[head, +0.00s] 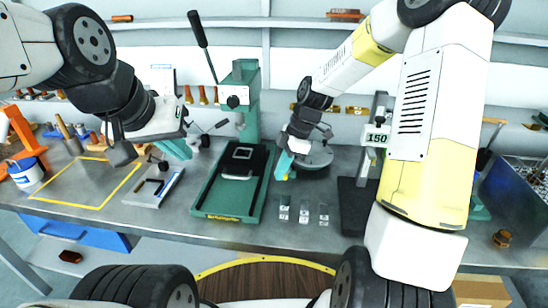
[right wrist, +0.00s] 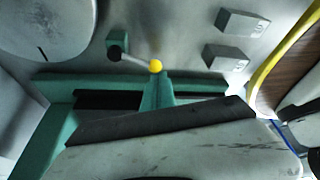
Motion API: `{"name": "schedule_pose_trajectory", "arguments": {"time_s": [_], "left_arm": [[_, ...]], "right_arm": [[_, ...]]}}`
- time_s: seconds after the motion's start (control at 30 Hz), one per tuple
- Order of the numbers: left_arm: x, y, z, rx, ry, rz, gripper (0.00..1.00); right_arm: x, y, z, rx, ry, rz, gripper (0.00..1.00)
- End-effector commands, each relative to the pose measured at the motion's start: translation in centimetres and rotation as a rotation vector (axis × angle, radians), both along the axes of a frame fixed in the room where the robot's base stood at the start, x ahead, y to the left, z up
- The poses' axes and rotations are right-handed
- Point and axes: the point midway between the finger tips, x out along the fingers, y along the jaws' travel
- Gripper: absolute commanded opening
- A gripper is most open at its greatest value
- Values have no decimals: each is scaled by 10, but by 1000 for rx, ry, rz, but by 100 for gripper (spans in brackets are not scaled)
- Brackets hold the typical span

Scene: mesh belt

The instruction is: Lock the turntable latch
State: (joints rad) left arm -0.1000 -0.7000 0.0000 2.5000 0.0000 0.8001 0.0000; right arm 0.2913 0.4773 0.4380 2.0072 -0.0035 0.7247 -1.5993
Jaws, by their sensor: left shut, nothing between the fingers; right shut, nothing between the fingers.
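The turntable is a round grey disc (head: 316,157) on the bench in the head view. Its edge also shows at the upper left of the right wrist view (right wrist: 52,25). My right gripper (head: 284,166) is shut and empty beside the disc. Its green fingertips (right wrist: 157,92) appear right at the knob; I cannot tell whether they touch. My left gripper (head: 182,150) is shut and empty, left of the green press and away from the turntable.
A green press (head: 198,200) with a long lever stands left of the turntable. Several small grey blocks (head: 304,213) sit in front of the disc; two show in the right wrist view (right wrist: 242,22). A dark plate and a gauge marked 150 (head: 376,138) stand to the right.

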Motion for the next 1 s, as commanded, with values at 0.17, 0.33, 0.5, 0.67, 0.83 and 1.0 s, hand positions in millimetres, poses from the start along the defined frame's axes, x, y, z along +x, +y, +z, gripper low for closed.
{"name": "schedule_pose_trajectory", "arguments": {"time_s": [0.17, 0.33, 0.5, 0.67, 0.83, 1.0], "left_arm": [[0, 0, 0, 0, 0, 0, 0], [0, 0, 0, 0, 0, 0, 0], [0, 0, 0, 0, 0, 0, 0], [0, 0, 0, 0, 0, 0, 0], [0, 0, 0, 0, 0, 0, 0], [0, 0, 0, 0, 0, 0, 0]], "right_arm": [[-4, -8, 0, 1, 1, 126, 0], [-4, -7, 0, 0, 0, 118, 0], [-7, -7, 0, -1, 0, 117, 0], [-13, -8, 0, -1, 1, 116, 0], [-20, -9, 0, 0, 0, 116, 0], [-20, -8, 0, 0, 0, 116, 0]]}}
